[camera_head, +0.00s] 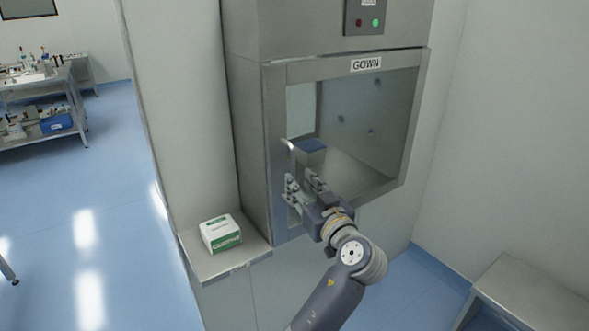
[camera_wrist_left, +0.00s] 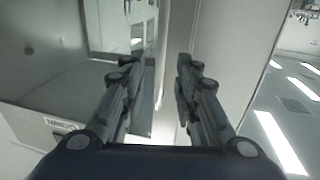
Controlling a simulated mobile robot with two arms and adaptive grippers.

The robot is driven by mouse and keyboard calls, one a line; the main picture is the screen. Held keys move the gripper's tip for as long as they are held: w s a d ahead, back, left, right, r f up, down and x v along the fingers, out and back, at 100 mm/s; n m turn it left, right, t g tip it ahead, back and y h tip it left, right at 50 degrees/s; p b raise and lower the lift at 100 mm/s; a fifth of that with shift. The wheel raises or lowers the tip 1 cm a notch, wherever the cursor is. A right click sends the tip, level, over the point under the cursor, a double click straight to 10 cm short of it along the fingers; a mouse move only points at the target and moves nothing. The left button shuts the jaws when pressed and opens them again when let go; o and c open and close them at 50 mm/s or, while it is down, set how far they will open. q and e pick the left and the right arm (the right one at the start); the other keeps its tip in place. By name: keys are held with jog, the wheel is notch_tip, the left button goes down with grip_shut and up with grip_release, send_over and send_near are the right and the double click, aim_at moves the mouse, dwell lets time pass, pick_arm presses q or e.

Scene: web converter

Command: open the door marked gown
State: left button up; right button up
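The door marked GOWN (camera_head: 390,120) is a metal-framed glass door on the steel cabinet, and it looks closed. Its label (camera_head: 366,64) is on the top of the frame. A vertical bar handle (camera_head: 289,150) runs along the door's left side. My left gripper (camera_head: 303,186) is at the lower part of the handle. In the left wrist view my left gripper (camera_wrist_left: 160,62) has its fingers apart, with a pale upright bar between them, seemingly the handle; contact cannot be made out. The label shows upside down there. My right gripper is not in view.
A white and green box (camera_head: 221,233) sits on a steel ledge (camera_head: 244,260) left of the cabinet. A panel with red and green lights (camera_head: 366,17) is above the door. A steel bench (camera_head: 530,290) stands at lower right. Loaded tables (camera_head: 40,85) stand far left.

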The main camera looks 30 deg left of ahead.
aim_at(292, 174)
pick_arm(q)
jog(key=p+x, duration=0.1)
jog(key=x, duration=0.3)
jog(key=shift+a+r, duration=0.15)
jog(key=shift+a, duration=0.05)
jog(key=shift+w+a, duration=0.45)
grip_shut()
